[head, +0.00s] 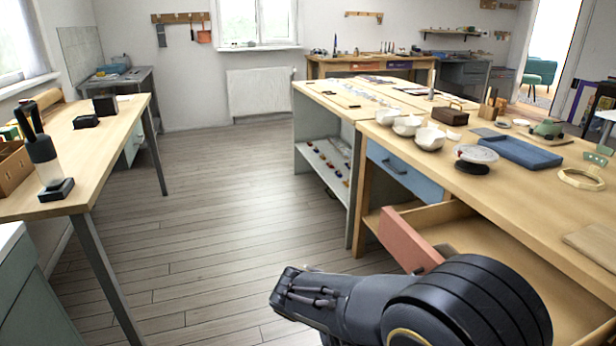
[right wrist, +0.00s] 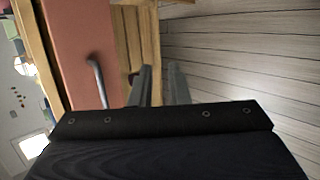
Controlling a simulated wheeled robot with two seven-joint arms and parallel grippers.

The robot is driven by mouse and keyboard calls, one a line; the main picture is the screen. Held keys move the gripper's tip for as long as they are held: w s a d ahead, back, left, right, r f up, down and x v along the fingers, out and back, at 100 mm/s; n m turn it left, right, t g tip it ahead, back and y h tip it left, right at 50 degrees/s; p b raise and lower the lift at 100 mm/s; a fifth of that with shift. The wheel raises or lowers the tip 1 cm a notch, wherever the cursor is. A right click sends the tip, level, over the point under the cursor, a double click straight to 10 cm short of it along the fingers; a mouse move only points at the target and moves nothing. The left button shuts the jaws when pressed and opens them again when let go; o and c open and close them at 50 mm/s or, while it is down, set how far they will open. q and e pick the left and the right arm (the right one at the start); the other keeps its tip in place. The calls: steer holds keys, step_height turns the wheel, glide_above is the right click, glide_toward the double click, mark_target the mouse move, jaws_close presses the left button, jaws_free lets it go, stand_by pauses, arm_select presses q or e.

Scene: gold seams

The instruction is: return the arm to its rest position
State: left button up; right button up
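My right arm (head: 400,305) comes in at the bottom right of the head view, dark and bent, in front of the open drawer. Its gripper is hidden in that view. In the right wrist view my right gripper (right wrist: 160,78) shows two grey fingers with a narrow gap between them and nothing held. They are beside the red drawer front (right wrist: 75,50) with its grey handle (right wrist: 97,80); I cannot tell the exact distance. My left arm and gripper are not in view.
The drawer with the red front (head: 408,240) stands pulled out of the right workbench (head: 480,190). White bowls (head: 428,138) and a blue tray (head: 519,152) are on top. A side bench (head: 95,150) stands at left. The wooden floor (head: 220,220) between the benches is clear.

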steer(key=s+d+r+m+t+y, duration=0.2)
steer(key=s+d+t+y, duration=0.15)
steer(key=s+y, duration=0.4)
steer(key=s+d+r+m+t+y, duration=0.2)
steer(key=s+d+m+y, duration=0.15)
steer(key=s+y, duration=0.4)
step_height(320, 180, up, 25)
steer(key=s+h+p, duration=0.1)
steer(key=p, duration=2.3)
steer(key=shift+s+d+n+h+p, duration=0.15)
steer(key=shift+s+n+h+p, duration=0.15)
steer(key=shift+s+n+p, duration=0.15)
